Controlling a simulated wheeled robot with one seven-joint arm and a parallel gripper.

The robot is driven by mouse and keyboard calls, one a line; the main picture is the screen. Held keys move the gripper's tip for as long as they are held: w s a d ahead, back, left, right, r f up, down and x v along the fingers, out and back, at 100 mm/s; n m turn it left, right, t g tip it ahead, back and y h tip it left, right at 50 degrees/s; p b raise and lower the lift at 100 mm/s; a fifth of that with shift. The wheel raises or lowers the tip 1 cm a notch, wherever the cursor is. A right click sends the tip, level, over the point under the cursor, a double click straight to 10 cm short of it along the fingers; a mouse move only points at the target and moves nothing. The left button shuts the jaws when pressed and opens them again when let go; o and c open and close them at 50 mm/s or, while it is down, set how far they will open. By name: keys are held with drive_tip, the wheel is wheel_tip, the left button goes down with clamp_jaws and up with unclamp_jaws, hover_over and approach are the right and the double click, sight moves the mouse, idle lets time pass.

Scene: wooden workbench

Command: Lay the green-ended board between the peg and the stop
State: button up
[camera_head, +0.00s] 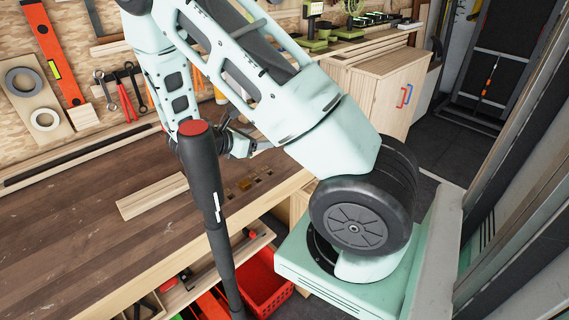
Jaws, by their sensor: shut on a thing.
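My arm reaches over the wooden workbench (75,235), and the dark end by my gripper (237,143) shows just right of the red-topped black post. My gripper is shut, but its fingertips and what they hold are hidden. A pale wooden board (152,196) is over the bench top left of the post. Its right end passes out of sight near the post, and no green end shows. I cannot tell whether this board is the one held. Several small wooden pieces (245,184) stand near the bench's right edge. I cannot tell which is the peg or the stop.
The black post (207,185) rises in front of the bench and blocks part of the view. A red crate (262,285) and drawers of tools are below the bench edge. Tools hang on the back wall.

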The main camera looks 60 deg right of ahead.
drive_tip(key=shift+s+d+f+m+g, duration=0.25)
drive_tip(key=shift+s+d+m+g, duration=0.1)
drive_tip(key=shift+d, duration=0.3)
wheel_tip(320, 180, down, 4)
drive_tip(key=p, duration=0.2)
hover_over(263, 177)
wheel_tip(263, 177, down, 5)
drive_tip(key=shift+d+r, duration=0.1)
drive_tip(key=shift+f+b, duration=0.6)
drive_tip(key=shift+f, duration=0.1)
